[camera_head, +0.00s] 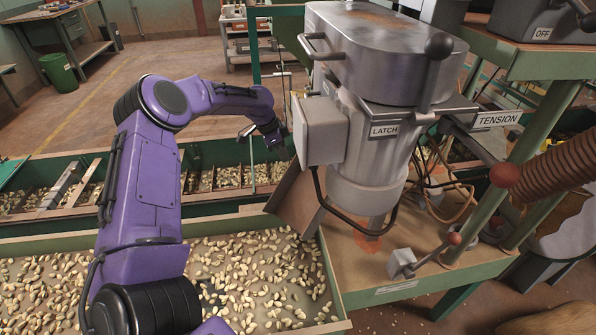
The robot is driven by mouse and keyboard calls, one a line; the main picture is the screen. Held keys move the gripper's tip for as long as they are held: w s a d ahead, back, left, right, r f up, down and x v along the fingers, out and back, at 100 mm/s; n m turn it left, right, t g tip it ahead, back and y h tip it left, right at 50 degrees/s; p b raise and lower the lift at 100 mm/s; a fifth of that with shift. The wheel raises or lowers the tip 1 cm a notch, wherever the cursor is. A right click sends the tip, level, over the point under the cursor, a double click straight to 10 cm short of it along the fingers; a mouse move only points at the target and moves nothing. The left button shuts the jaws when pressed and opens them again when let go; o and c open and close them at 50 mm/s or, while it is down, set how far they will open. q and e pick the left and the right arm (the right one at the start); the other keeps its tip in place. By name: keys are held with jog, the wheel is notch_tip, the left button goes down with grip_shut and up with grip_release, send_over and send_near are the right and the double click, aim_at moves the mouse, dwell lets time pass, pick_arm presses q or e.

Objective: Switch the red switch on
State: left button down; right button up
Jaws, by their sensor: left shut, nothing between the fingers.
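I cannot make out for certain which part is the red switch. A reddish-brown ball knob (504,174) sits on the end of a lever right of the grey machine (372,50). A smaller reddish knob (455,238) tops a lever beside a small grey box (401,262) on the machine's base. My purple left arm reaches up from the lower left and bends right. My left gripper (274,138) is shut and empty, above the far trough and left of the machine's side box, apart from both knobs. My right gripper is out of view.
Green-sided troughs of nuts (330,290) lie below and behind my arm. Plates read LATCH (384,130), TENSION (499,119) and OFF (541,34). A ribbed brown hose (556,166) is at right. Open floor lies at the back left, near a green bin (59,72).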

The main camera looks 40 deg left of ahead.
pick_arm(q)
jog(key=x, duration=1.1)
jog(key=shift+a+f+b, duration=0.1)
jog(key=shift+f+b, duration=0.1)
jog(key=shift+b, duration=0.15)
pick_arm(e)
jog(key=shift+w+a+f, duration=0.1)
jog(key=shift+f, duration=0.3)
pick_arm(q)
jog(key=shift+s, duration=0.1)
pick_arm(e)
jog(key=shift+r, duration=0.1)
